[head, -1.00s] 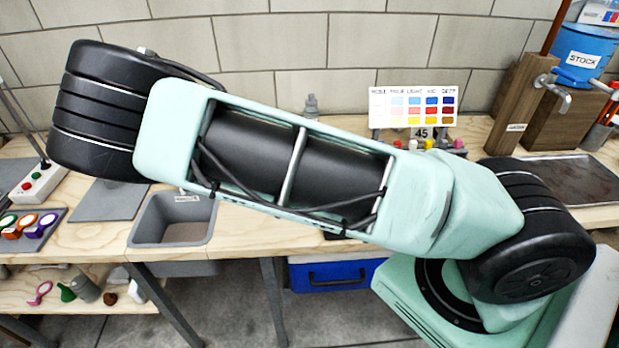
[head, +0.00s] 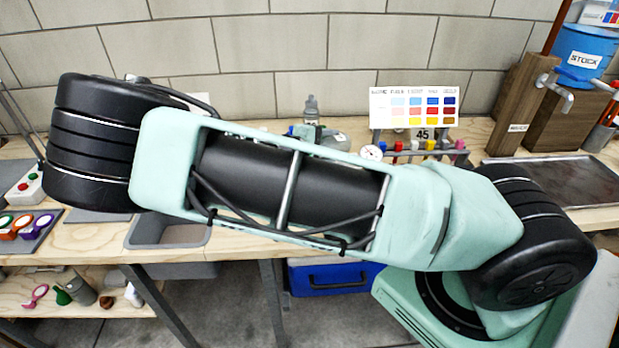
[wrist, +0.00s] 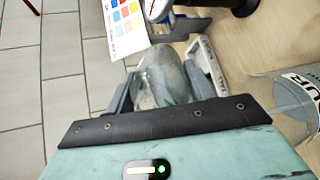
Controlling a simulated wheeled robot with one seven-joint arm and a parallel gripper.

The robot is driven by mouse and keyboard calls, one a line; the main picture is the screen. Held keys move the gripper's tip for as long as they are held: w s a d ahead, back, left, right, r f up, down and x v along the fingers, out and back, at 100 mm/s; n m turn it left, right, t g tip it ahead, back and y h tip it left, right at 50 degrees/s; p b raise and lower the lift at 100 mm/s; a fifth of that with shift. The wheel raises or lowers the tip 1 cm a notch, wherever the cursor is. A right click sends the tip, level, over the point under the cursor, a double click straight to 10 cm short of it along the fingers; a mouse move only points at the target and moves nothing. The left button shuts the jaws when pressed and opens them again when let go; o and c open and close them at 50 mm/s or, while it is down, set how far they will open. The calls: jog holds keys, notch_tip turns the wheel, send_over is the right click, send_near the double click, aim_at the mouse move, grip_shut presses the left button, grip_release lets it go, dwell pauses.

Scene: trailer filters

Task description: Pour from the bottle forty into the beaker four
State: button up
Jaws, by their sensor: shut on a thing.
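In the wrist view my gripper (wrist: 163,82) is shut on a grey, translucent rounded vessel, which I take to be bottle forty (wrist: 160,70); no number is readable on it. At the right edge of the wrist view stands a clear vessel with a pale label ending in "OUR", likely beaker four (wrist: 284,92); it is cut off by the frame and apart from my gripper. In the head view my arm hides most of the bench middle and my gripper. A grey bottle with a cap (head: 311,106) shows behind the arm.
A colour chart (head: 418,107) stands at the back, with a "45" plate (head: 423,134) and coloured pegs below. A round white dial (head: 371,153) is beside them. A dark tray (head: 555,180) lies right, a grey sink (head: 170,233) left.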

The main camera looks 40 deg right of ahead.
jog(key=shift+f+b, duration=0.1)
jog(key=shift+b, duration=0.2)
jog(key=shift+a+r+h, duration=0.25)
jog(key=shift+r+h, duration=0.35)
jog(key=shift+r, duration=0.05)
jog(key=shift+a+r+h, duration=0.2)
jog(key=shift+r+h, duration=0.4)
dwell(1.9)
